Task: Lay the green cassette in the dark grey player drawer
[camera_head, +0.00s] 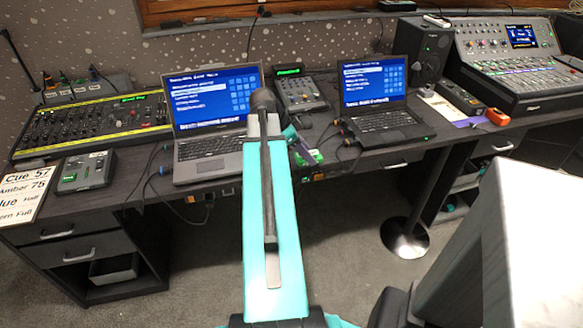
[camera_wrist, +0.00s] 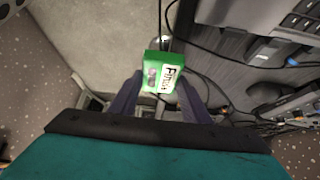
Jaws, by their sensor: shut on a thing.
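The green cassette (camera_wrist: 153,57) with a white label marked in dark lettering is between the two dark fingers of my gripper (camera_wrist: 160,82). My gripper is shut on it and holds it in the air. In the head view a small part of the green cassette (camera_head: 316,156) shows beside my arm, near the front edge of the desk, and my gripper (camera_head: 303,154) is partly hidden by my arm. I cannot make out an open dark grey player drawer in either view.
Two open laptops (camera_head: 208,148) (camera_head: 385,122) stand on the desk with a small control box (camera_head: 300,95) between them. A lighting console (camera_head: 90,125) is at left, a mixer (camera_head: 515,75) at right. Cables hang along the desk's front edge. A round metal stand base (camera_head: 405,240) is on the floor.

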